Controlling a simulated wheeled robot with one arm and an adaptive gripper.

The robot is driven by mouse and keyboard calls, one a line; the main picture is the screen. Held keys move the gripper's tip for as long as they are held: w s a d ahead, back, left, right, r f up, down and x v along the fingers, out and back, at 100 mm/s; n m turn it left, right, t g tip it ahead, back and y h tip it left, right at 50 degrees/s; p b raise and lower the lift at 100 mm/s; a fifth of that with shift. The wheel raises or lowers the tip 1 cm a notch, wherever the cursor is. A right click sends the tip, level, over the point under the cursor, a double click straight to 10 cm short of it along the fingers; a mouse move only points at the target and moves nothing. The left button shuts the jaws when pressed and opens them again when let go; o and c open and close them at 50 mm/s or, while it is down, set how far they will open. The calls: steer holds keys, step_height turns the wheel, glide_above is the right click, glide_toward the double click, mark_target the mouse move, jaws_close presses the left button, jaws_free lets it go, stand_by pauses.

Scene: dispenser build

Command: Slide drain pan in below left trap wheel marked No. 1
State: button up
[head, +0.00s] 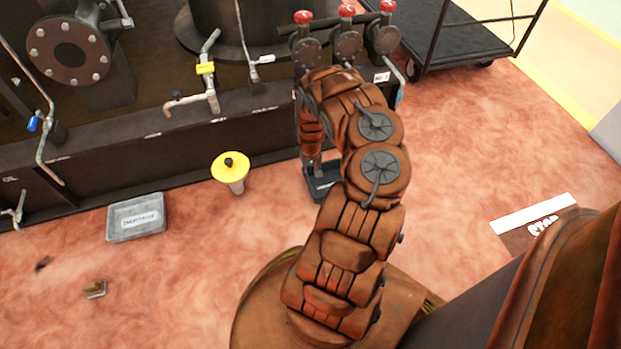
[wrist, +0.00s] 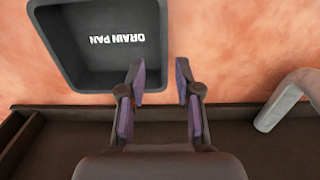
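The drain pan is a dark grey square tray with white "DRAIN PAN" lettering. In the wrist view the pan (wrist: 70,78) lies on the floor at upper left. In the head view the pan (head: 318,192) shows partly, below my arm's end. My gripper (wrist: 160,68) is open and empty; its fingertips appear on either side of the pan's right wall. Contact cannot be told. In the head view my gripper (head: 313,160) is mostly hidden by the arm. Three red-topped valves stand behind it: left (head: 303,17), middle (head: 346,10), right (head: 387,7). Their numbers are unreadable.
The dark skid's edge (head: 130,150) runs just behind the pan. A grey pipe (wrist: 290,98) comes down right of my gripper. A black cart (head: 465,35) stands back right. Floor at right is largely clear.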

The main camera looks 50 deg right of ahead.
mark_target(310, 185)
steer(key=shift+w+a+f, duration=0.1)
steer(key=shift+a+f, duration=0.05)
steer(key=shift+f, duration=0.3)
steer(key=shift+f+b, duration=2.45)
steer(key=shift+f, duration=1.45)
steer(key=shift+c, duration=0.2)
jaws_close()
